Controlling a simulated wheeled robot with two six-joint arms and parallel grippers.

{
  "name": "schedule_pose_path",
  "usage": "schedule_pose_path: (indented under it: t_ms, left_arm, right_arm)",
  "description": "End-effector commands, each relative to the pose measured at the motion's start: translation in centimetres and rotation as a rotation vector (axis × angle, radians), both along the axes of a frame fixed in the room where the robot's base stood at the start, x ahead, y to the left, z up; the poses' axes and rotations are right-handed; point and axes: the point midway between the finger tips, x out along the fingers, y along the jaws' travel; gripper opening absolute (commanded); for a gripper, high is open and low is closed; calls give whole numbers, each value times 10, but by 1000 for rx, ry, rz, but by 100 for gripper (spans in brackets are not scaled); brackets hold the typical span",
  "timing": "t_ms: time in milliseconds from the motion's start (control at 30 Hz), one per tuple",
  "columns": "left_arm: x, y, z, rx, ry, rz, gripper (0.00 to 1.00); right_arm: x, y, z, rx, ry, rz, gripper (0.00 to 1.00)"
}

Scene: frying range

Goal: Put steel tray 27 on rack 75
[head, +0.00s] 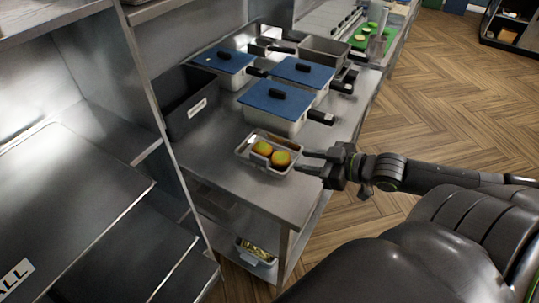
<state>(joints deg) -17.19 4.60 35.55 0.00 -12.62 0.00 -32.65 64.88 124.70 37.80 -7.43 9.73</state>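A small steel tray (243,153) holding orange-yellow round items (281,158) sits on the near part of the steel counter (225,175); no number is readable on it. My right gripper (306,162) is at the tray's right end, coming in from the right. Its two fingers look apart, with nothing visible between them; whether they touch the tray's rim cannot be told. A steel rack (85,190) with shelves stands at the left; I cannot read a 75 on it. My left gripper is out of view.
Behind the tray stand several pans with blue lids (277,99) and black handles, and a dark bin (188,105). A green board (362,40) lies farther back. A container (256,255) sits on the counter's lower shelf.

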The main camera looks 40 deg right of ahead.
Motion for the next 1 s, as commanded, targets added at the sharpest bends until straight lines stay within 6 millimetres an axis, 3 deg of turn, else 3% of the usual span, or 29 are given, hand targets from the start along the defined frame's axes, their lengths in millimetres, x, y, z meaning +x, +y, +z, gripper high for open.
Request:
schedule_pose_path:
  t_ms: [267,600,1000]
  left_arm:
    - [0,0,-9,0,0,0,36]
    - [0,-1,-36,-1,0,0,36]
    - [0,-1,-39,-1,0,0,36]
  right_arm:
    - [3,5,-9,107,65,-33,35]
    - [42,21,-26,109,61,-32,35]
    - [87,40,-42,109,63,-33,35]
